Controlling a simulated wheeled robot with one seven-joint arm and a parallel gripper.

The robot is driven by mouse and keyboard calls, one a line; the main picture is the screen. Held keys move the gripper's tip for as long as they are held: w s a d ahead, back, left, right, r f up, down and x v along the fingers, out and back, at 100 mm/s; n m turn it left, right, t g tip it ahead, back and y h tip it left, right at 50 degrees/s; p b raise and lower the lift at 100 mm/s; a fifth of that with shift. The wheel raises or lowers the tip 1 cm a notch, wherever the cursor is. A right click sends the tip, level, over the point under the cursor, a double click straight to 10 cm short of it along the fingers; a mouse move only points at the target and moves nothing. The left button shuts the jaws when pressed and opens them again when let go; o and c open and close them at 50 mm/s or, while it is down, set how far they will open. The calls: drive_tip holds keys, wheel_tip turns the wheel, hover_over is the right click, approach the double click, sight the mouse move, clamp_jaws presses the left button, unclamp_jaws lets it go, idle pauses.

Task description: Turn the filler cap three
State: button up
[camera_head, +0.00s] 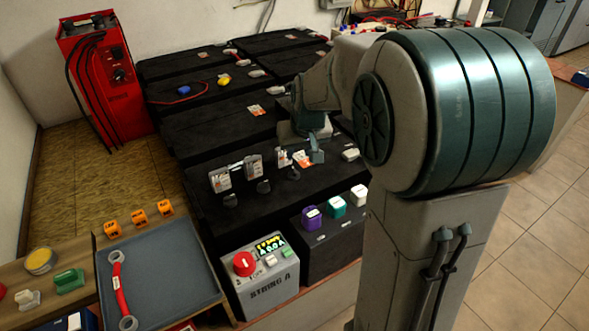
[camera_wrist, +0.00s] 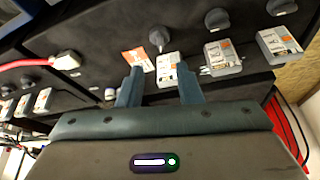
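Several dark filler caps stand in a row on the front black battery case in the head view; one is at the left (camera_head: 231,201), one in the middle (camera_head: 263,187) and one beside my gripper (camera_head: 294,174). I cannot read which is number three. Grey labelled blocks stand behind the caps. In the wrist view, a dark cap (camera_wrist: 159,38) lies just beyond my gripper (camera_wrist: 159,67), with a labelled block (camera_wrist: 167,70) seen between the fingers. The fingers are apart and hold nothing. The cap is not between them.
The wrist view shows more dark caps (camera_wrist: 217,18) to the right and a red cable (camera_wrist: 28,64) at left. In the head view, a grey control box (camera_head: 262,280) and purple, teal and white caps (camera_head: 335,207) stand in front. A red charger (camera_head: 104,80) stands back left.

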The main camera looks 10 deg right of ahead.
sight(294, 170)
drive_tip(key=b+x, duration=0.1)
drive_tip(key=x, duration=0.8)
drive_tip(key=shift+f+b, duration=0.15)
drive_tip(key=shift+b, duration=0.15)
clamp_jaws()
